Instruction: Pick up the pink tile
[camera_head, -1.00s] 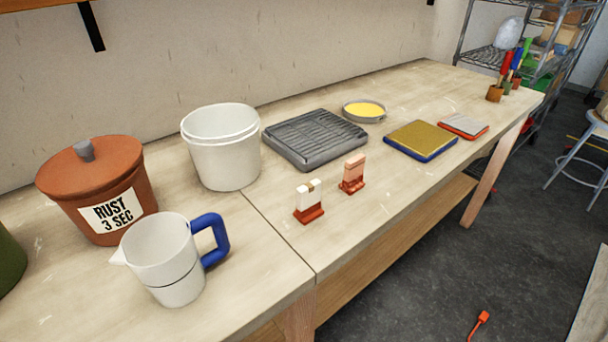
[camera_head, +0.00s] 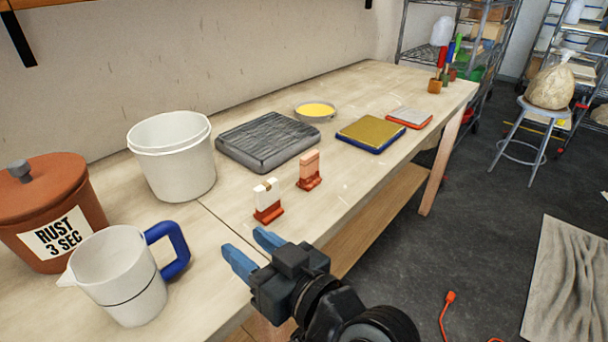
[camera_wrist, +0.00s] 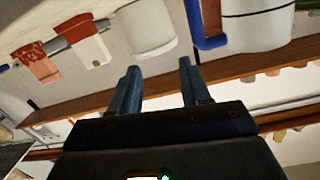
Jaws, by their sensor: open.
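The pink tile (camera_head: 309,168) stands upright in a small red holder on the table, right of a white tile (camera_head: 266,195) in a similar red holder. In the wrist view the pink tile (camera_wrist: 35,66) is at the far left and the white tile (camera_wrist: 84,38) is beside it. My gripper (camera_head: 252,250) has blue fingers, spread apart with nothing between them. It is in front of the white tile, near the table's front edge, and apart from both tiles. The fingers also show in the wrist view (camera_wrist: 158,88).
A white pitcher (camera_head: 115,285) with a blue handle stands left of my gripper. Behind are a white bucket (camera_head: 172,160), a rust-coloured lidded pot (camera_head: 85,205) and a grey ribbed slab (camera_head: 265,145). A gold pad (camera_head: 371,132) and a yellow dish (camera_head: 315,110) lie farther right.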

